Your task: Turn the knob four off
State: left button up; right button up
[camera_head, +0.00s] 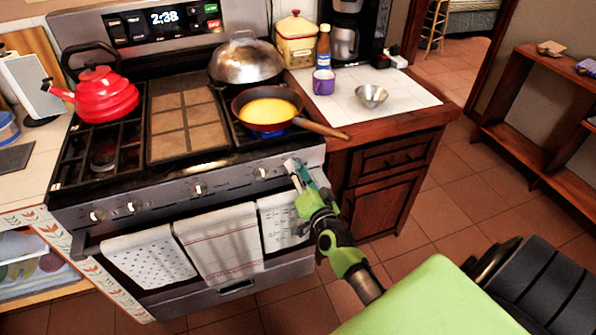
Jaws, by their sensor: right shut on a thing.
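The stove's front panel (165,197) carries a row of knobs. Several show uncovered, among them a knob right of the middle (262,173), a middle knob (198,190) and a far left knob (96,215). My right gripper (294,167) is at the panel's right end, shut on the rightmost knob, which its fingers mostly hide. A blue flame (270,134) burns under the pan (267,108) at the front right burner. I cannot read how far each knob is turned. My left gripper is not in view.
The pan's wooden handle (317,127) sticks out to the right above my right gripper. Towels (215,243) hang on the oven handle below. A red kettle (100,94) and a domed wok (246,62) stand on the stove.

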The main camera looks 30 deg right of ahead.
jog(key=m, duration=0.4)
jog(key=shift+f+m+b, duration=0.1)
jog(key=shift+m+b, duration=0.2)
jog(key=shift+b, duration=0.05)
jog(key=m+b, duration=0.1)
jog(key=m, duration=0.3)
jog(key=shift+f+m, duration=0.15)
jog(key=shift+m, duration=0.15)
jog(key=m+b, duration=0.1)
jog(key=m, duration=0.3)
jog(key=shift+m, duration=0.3)
jog(key=shift+f+m+b, duration=0.1)
jog(key=shift+m+b, duration=0.35)
jog(key=shift+m, duration=1.85)
jog(key=o, duration=1.1)
